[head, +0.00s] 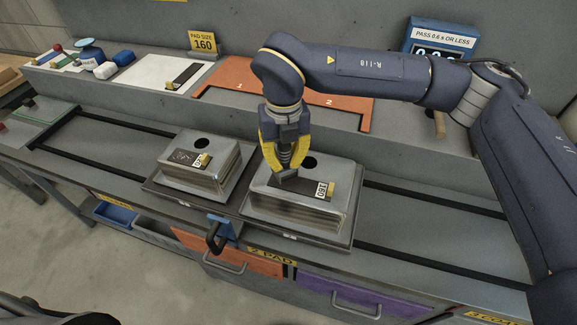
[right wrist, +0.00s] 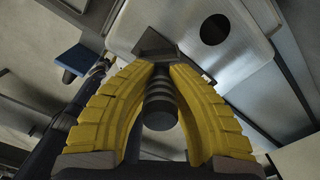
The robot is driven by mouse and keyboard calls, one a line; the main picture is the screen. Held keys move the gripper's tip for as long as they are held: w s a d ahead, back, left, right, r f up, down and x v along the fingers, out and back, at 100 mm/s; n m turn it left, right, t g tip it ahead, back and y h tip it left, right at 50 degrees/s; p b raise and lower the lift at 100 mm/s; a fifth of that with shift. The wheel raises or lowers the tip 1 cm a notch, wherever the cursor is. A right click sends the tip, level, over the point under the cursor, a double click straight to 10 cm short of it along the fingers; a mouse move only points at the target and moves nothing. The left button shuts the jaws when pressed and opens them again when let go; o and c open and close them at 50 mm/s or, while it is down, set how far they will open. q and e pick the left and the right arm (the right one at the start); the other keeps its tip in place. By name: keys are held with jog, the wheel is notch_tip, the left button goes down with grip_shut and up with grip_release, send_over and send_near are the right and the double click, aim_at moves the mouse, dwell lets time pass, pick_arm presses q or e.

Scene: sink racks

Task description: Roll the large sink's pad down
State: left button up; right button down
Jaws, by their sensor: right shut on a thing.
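The large sink (head: 255,213) is an upturned steel basin with a round hole, on the right of two on the bench; it also shows in the right wrist view (right wrist: 245,55). A dark grey pad (head: 300,190) with a white-and-yellow label lies on its top. My right gripper (head: 282,172) is over the left end of this pad, pointing down. Its yellow fingers are shut on a dark tool with a ribbed stem (right wrist: 160,95) and a flat dark head (right wrist: 155,46). The head is at or just above the pad; contact is unclear. My left gripper is not in view.
A smaller sink (head: 205,180) with its own labelled pad stands close on the left. A blue clamp with a black handle (head: 217,235) is at the bench's front edge. Behind are an orange panel (head: 230,73), a white board (head: 150,74) and a display box (head: 440,38).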

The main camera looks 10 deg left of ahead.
jog(key=shift+r, duration=2.75)
